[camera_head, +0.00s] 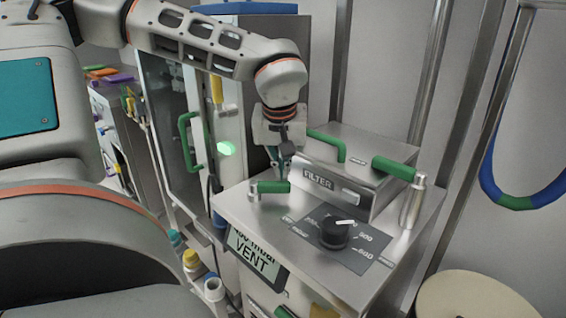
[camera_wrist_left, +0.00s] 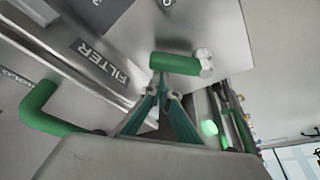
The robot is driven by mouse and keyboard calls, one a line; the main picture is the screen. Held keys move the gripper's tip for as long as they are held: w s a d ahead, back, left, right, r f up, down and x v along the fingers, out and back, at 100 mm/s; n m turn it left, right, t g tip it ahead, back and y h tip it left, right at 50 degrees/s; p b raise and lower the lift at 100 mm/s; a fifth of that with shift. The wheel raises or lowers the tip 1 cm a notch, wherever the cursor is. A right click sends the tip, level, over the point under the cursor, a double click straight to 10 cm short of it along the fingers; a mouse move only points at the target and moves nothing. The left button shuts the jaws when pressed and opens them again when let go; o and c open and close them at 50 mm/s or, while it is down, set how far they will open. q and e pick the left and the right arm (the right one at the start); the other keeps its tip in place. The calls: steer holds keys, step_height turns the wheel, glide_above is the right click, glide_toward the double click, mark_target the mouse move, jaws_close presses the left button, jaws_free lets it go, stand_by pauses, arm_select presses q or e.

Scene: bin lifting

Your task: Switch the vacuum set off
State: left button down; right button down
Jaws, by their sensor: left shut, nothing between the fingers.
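The vacuum set (camera_head: 400,230) is a steel cabinet with a dark dial knob (camera_head: 334,232) on its top; the knob's white mark points right. Its display (camera_head: 257,257) reads VENT under a partly hidden mbar figure. A short green-handled lever (camera_head: 270,187) sits at the top's left edge, by the FILTER box (camera_head: 340,180). My left gripper (camera_head: 280,174) is shut and empty, pointing down right at this lever. In the left wrist view the closed fingertips (camera_wrist_left: 162,88) are close below the green lever (camera_wrist_left: 178,63); I cannot tell whether they touch. My right gripper is out of view.
A second green lever (camera_head: 395,168) stands at the top's right, and a green bar handle (camera_head: 328,144) is on the FILTER box. A glass-doored cabinet (camera_head: 165,110) is behind left. Small bottles (camera_head: 192,262) line the left side. Steel posts (camera_head: 430,70) rise behind.

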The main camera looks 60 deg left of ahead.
mark_target(284, 185)
arm_select(q)
steer(key=shift+s+d+r+m+p, duration=0.15)
steer(key=shift+d+r+m+p, duration=0.15)
steer(key=shift+d+r, duration=0.1)
steer(key=shift+s+d+m, duration=0.15)
steer(key=shift+d+m, duration=0.1)
steer(key=shift+m, duration=0.25)
steer(key=m+p, duration=0.1)
steer(key=s+d+m+t+h+p, duration=0.1)
steer(key=shift+m, duration=0.3)
steer(key=shift+s+d+f+m+p, duration=0.1)
steer(key=shift+s+d+m+p, duration=0.1)
steer(key=shift+m+p, duration=0.25)
steer(key=shift+s+d+f+m+h+p, duration=0.1)
steer(key=shift+s+d+m+h+p, duration=0.15)
steer(key=shift+m, duration=0.25)
steer(key=shift+s+d+f+m+h+p, duration=0.15)
steer(key=shift+m+h+p, duration=0.1)
steer(key=shift+m, duration=0.2)
steer(key=shift+s, duration=0.2)
steer(key=shift+s+d+f, duration=0.1)
steer(key=shift+s+d, duration=0.05)
steer(key=shift+s, duration=0.05)
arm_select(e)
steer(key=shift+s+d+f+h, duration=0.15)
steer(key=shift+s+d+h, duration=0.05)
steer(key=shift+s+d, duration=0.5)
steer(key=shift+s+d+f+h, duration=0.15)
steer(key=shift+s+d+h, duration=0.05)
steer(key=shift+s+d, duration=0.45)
